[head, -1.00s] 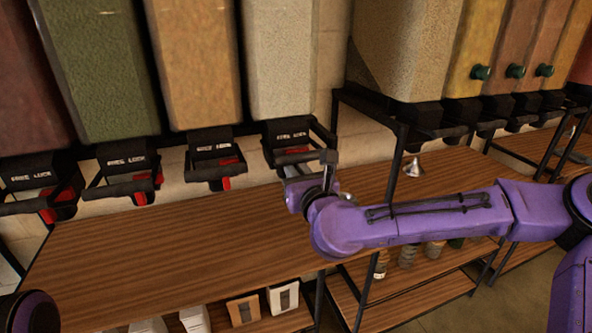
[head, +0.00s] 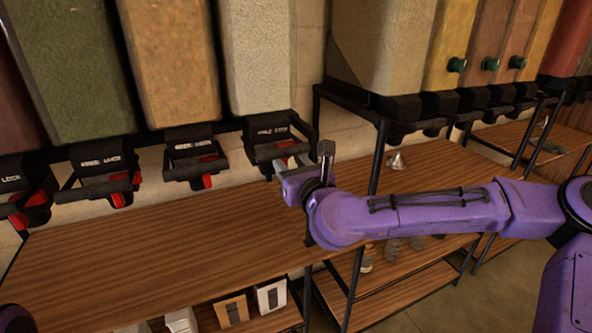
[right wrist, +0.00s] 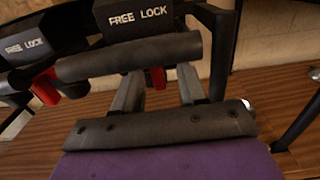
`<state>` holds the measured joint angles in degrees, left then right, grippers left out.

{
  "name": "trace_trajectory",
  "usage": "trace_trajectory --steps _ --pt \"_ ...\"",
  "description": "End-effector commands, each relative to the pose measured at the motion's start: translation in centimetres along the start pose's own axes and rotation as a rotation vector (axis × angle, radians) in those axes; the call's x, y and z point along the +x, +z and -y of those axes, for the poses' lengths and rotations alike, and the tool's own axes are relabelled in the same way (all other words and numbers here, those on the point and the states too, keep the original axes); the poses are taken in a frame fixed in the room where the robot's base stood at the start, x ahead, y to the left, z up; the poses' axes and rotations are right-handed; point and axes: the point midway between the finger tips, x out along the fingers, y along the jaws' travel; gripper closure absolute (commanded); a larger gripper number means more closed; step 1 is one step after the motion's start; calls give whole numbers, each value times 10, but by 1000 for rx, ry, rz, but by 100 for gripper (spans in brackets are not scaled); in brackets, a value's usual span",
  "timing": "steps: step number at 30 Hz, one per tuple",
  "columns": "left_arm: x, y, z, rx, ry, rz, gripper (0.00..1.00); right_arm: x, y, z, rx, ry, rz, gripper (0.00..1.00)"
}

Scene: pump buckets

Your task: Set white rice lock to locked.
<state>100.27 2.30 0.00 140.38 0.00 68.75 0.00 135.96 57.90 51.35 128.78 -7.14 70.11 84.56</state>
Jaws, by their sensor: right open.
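The white rice bin (head: 252,55) is the pale bin at the upper middle of the head view. Its black lock unit (head: 266,133) hangs below, marked "FREE LOCK", with a bar handle in front. The right wrist view shows this label (right wrist: 138,18), the handle bar (right wrist: 130,58) and a red lever (right wrist: 156,78) partly hidden beneath the bar. My right gripper (right wrist: 160,85) is open, its fingers on either side of the red lever; contact cannot be told. It also shows at the lock unit in the head view (head: 293,168). My left gripper is out of view.
Neighbouring dispensers with red levers (head: 190,150) stand to the left. A wooden shelf (head: 150,240) runs below, mostly clear. A black frame post (head: 375,170) and a small metal funnel (head: 397,161) are to the right. Boxes (head: 271,294) stand on the lower shelf.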

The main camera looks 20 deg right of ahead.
Motion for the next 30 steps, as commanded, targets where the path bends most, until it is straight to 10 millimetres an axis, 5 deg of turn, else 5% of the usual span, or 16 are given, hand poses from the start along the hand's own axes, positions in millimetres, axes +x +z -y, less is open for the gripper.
trace_trajectory --steps 9,12,18,30 --pt "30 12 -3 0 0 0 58 -80 -6 2 5 0 6 58" --pt "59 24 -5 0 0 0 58 -83 -11 4 3 -9 8 58" --pt "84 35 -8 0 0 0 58 -96 -7 3 3 -5 4 58" --pt "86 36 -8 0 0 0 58 -101 0 3 2 -2 1 58"
